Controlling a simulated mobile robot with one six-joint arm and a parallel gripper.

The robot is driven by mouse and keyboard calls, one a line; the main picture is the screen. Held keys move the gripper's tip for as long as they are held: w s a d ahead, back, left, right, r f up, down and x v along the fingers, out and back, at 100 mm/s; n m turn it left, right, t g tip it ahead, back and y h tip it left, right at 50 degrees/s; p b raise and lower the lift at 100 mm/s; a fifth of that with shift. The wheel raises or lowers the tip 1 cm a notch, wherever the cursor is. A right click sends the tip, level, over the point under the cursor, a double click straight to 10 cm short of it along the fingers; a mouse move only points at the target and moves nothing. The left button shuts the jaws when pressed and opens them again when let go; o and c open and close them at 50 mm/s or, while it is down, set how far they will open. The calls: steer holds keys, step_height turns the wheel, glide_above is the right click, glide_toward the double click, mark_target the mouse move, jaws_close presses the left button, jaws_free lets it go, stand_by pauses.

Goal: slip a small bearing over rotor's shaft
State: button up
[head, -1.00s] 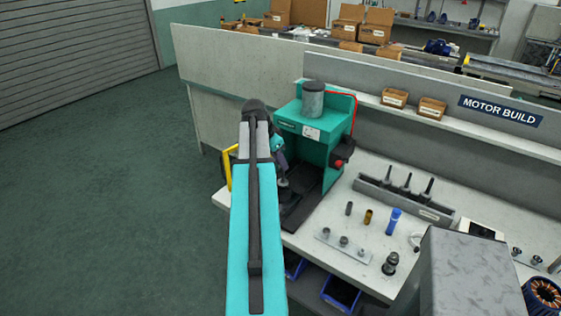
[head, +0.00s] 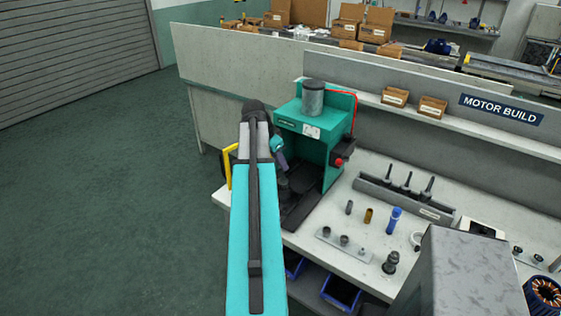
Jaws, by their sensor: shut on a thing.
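My gripper (head: 283,161) shows only as a small dark shape beyond my arm, inside the front of the teal press (head: 308,135). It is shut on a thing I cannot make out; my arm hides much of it. Dark parts stand low on the press base (head: 308,205), below the gripper; I cannot tell whether a rotor is among them. Several dark rotors with upright shafts (head: 408,180) stand in a long grey rack (head: 372,190) on the bench. Small bearing-like rings (head: 344,239) sit on a light plate (head: 333,245) in front.
A dark cylinder (head: 349,207), a brown cylinder (head: 368,215) and a blue tool (head: 393,220) stand between plate and rack. A dark stepped part (head: 390,262) stands near the bench's front edge. Blue bins (head: 340,293) are below. A red button (head: 338,162) is on the press's right side.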

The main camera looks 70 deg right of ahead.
mark_target(280, 167)
steer(key=shift+f+b, duration=0.95)
steer(key=shift+f, duration=0.75)
steer(key=o, duration=1.1)
steer(key=shift+r, duration=0.1)
steer(key=shift+r+p, duration=1.35)
steer(key=shift+r, duration=1.1)
